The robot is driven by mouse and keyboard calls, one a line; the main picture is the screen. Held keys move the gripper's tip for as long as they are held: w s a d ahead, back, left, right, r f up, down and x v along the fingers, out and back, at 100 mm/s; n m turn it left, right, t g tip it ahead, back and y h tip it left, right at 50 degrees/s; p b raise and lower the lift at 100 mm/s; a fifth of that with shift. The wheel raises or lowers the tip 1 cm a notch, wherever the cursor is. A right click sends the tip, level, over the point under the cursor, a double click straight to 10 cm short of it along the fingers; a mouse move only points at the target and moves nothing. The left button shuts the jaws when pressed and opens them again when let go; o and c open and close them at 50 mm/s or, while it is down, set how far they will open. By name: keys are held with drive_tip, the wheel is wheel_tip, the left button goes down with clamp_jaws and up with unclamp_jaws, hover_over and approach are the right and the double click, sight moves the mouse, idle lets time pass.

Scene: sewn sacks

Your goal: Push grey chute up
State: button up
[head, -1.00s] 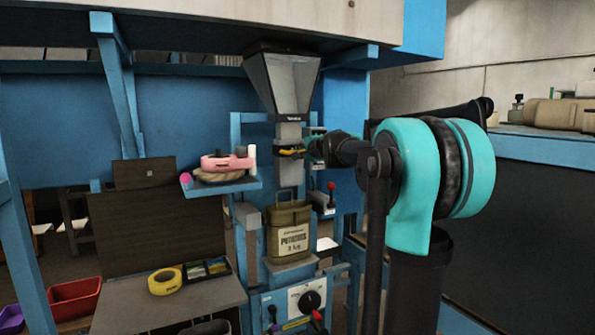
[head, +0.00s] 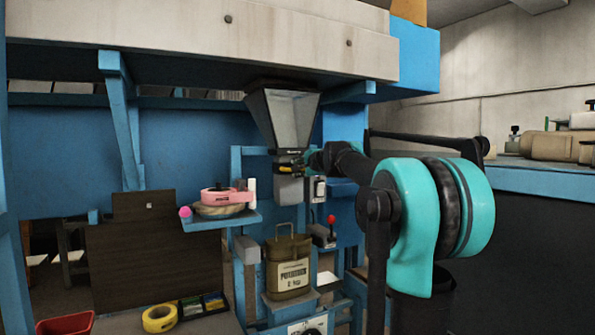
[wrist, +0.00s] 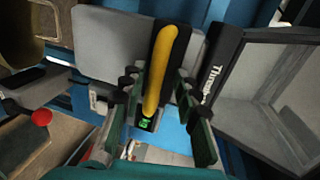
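The grey chute (head: 289,189) is a box-like sleeve just under the funnel-shaped hopper (head: 283,116). A yellow handle (head: 286,169) on a black mount sticks out from it. In the wrist view the chute (wrist: 118,52) is a grey block, and the yellow handle (wrist: 167,68) stands out from it. My gripper (wrist: 158,80) is open, with one finger on each side of the handle. Gaps show beside the handle; contact with either finger is unclear. In the head view my gripper (head: 303,165) is small beside the handle.
An olive sack (head: 288,265) stands open below the chute, with a gap between. A shelf (head: 240,220) with pink tape is to the left. A red-knobbed lever (head: 331,220) is to the right; its knob (wrist: 41,117) shows in the wrist view.

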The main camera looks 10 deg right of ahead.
drive_tip(key=v, duration=1.2)
drive_tip(key=shift+f, duration=0.1)
drive_tip(key=s+a+f+n+g, duration=0.2)
drive_tip(key=s+f+n, duration=0.15)
drive_tip(key=f, duration=0.65)
drive_tip(key=s+a+f+n+g, duration=0.2)
drive_tip(key=s+f, duration=0.2)
drive_tip(key=f, duration=0.5)
drive_tip(key=s+a+f+n+g, duration=0.2)
drive_tip(key=s+f+n, duration=0.15)
drive_tip(key=f, duration=0.65)
drive_tip(key=s+d+f+n+g+h, duration=0.2)
drive_tip(key=s+f, duration=1)
drive_tip(key=f, duration=0.1)
drive_tip(key=s+d+f+n+g+h, duration=0.2)
drive_tip(key=s+d+f+n+h, duration=0.1)
drive_tip(key=s+f, duration=0.9)
drive_tip(key=shift+s+d+f+g, duration=0.2)
drive_tip(key=shift+d+f+g, duration=0.1)
drive_tip(key=shift+f, duration=0.45)
